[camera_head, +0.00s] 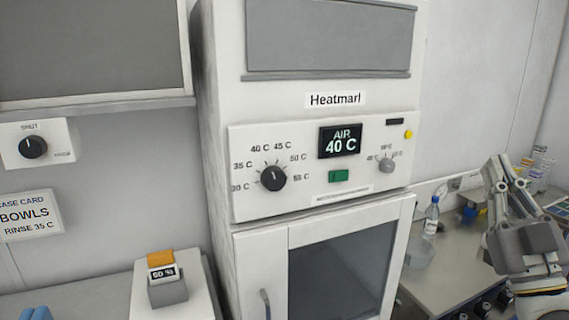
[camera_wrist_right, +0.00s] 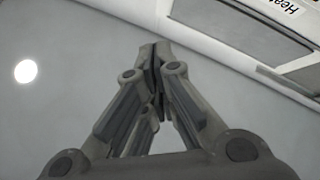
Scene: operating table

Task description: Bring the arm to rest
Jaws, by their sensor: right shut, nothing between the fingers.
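My right gripper (camera_head: 497,172) is at the right of the head view, raised and pointing up in front of the side counter. Its fingers also show in the right wrist view (camera_wrist_right: 156,55), where the tips meet with nothing between them. It is apart from the warming cabinet (camera_head: 215,150) and touches nothing that I can see. My left gripper is not in view.
The cabinet's control panel (camera_head: 300,195) reads AIR 40 C, with a black knob (camera_head: 273,178) and a green switch (camera_head: 338,175). A clear bottle (camera_head: 431,216) stands on the counter (camera_head: 440,275) near my right arm. A card (camera_head: 30,215) reads BOWLS.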

